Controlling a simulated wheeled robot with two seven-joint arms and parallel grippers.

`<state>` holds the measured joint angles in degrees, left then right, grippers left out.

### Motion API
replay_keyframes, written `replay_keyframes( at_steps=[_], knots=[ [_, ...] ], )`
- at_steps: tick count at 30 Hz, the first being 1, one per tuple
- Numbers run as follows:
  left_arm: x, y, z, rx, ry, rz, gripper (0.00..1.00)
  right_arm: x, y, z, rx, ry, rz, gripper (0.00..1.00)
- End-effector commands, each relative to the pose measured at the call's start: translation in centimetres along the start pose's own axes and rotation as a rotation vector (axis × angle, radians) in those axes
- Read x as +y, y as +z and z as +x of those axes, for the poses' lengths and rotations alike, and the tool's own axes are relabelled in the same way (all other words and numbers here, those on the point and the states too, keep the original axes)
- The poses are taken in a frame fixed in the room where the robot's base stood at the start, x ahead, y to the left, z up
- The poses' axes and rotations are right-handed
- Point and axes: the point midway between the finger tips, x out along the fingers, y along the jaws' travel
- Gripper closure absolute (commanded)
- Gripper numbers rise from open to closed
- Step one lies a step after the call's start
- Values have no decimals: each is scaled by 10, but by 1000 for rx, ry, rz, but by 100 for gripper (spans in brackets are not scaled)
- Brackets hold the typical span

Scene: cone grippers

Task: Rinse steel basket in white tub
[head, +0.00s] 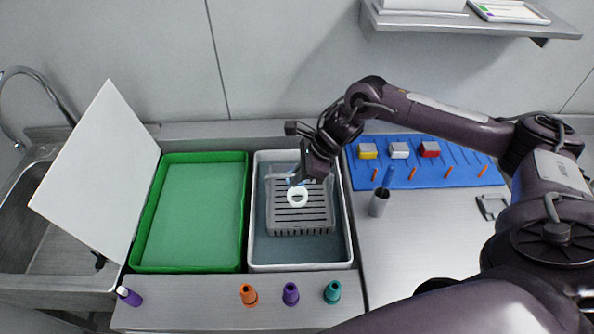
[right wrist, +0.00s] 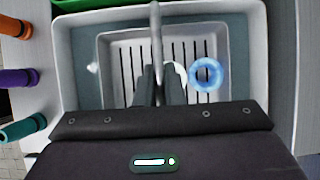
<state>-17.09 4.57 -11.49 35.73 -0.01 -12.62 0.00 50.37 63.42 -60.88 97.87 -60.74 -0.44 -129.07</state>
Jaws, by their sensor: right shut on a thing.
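The white tub (head: 349,240) stands at the middle of the counter, with grey-blue water or floor inside. The grey slotted steel basket (head: 300,220) is inside the tub's outline; whether it touches the bottom I cannot tell. My right gripper (head: 300,182) is over the basket. In the right wrist view, the fingers (right wrist: 160,86) are closed on the basket's thin upright handle (right wrist: 156,35), with the basket (right wrist: 215,45) below. A white ring (head: 297,197) shows over the basket; a bluish ring (right wrist: 206,74) shows in the wrist view. My left gripper is out of view.
A green tray (head: 147,232) sits left of the tub, with a tilted white board (head: 98,170) and sink (head: 50,240) beyond. Orange (head: 248,295), purple (head: 291,294) and teal (head: 332,291) cones stand in front. A blue mat (head: 440,178) and metal cup (head: 379,203) are right.

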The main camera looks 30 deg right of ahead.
Motion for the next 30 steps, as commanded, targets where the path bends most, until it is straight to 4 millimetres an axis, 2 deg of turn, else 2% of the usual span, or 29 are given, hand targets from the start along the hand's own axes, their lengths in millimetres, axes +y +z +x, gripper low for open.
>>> replay_keyframes(
  at_steps=[15, 21, 30],
  knots=[
    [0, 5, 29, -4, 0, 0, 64, 1, -24, 45, -2, -1, 0, 100],
    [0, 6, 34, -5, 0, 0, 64, 1, -29, 54, -3, -2, -1, 100],
    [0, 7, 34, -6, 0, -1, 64, 1, -30, 56, -3, -2, -1, 100]
  ],
)
